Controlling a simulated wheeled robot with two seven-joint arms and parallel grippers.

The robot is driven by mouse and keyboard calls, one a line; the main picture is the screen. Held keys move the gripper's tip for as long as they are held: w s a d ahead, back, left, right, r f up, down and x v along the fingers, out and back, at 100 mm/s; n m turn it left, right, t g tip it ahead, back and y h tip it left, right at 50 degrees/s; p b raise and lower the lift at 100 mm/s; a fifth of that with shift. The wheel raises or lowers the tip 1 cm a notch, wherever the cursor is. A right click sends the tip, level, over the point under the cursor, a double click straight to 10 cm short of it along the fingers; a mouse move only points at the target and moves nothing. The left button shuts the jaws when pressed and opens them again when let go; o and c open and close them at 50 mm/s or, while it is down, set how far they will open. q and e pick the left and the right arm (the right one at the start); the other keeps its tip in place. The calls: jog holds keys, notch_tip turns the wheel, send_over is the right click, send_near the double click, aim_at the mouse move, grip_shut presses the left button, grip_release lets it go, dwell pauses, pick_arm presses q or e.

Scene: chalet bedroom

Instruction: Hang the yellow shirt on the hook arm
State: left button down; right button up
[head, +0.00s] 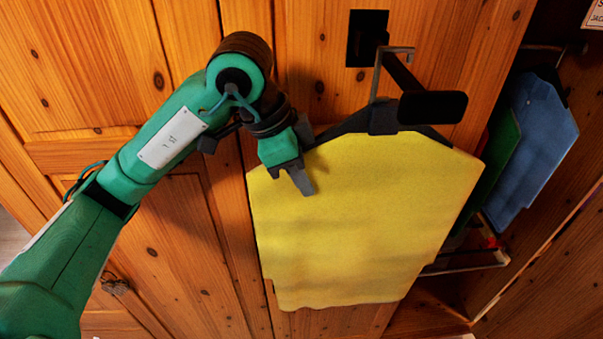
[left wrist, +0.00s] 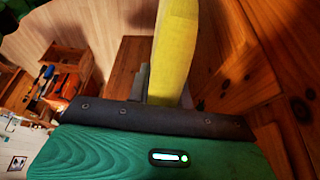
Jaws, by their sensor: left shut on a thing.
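The yellow shirt (head: 360,215) is a flat panel on a dark hanger (head: 384,117) with a thin grey metal hook (head: 377,80). The black hook arm (head: 401,74) juts out from a wall plate and ends in a dark end plate. The hanger's hook reaches over the hook arm in the head view; whether it bears on the arm I cannot tell. My left gripper (head: 291,178) is shut on the shirt's left shoulder. In the left wrist view the shirt (left wrist: 176,50) stands edge-on in the jaws. My right gripper is not in view.
An open wardrobe on the right holds a blue garment (head: 540,135) and a green garment (head: 497,165). Wooden panelling (head: 90,60) stands close behind the shirt. The left wrist view shows a wooden shelf with small tools (left wrist: 50,82).

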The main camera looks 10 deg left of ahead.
pick_arm(q)
jog(key=c, duration=1.2)
grip_release()
jog(key=shift+o, duration=0.2)
jog(key=b+v, duration=0.4)
jog(key=v, duration=0.8)
jog(key=shift+r, duration=0.15)
jog(key=shift+v, duration=0.8)
jog(key=shift+s, duration=0.1)
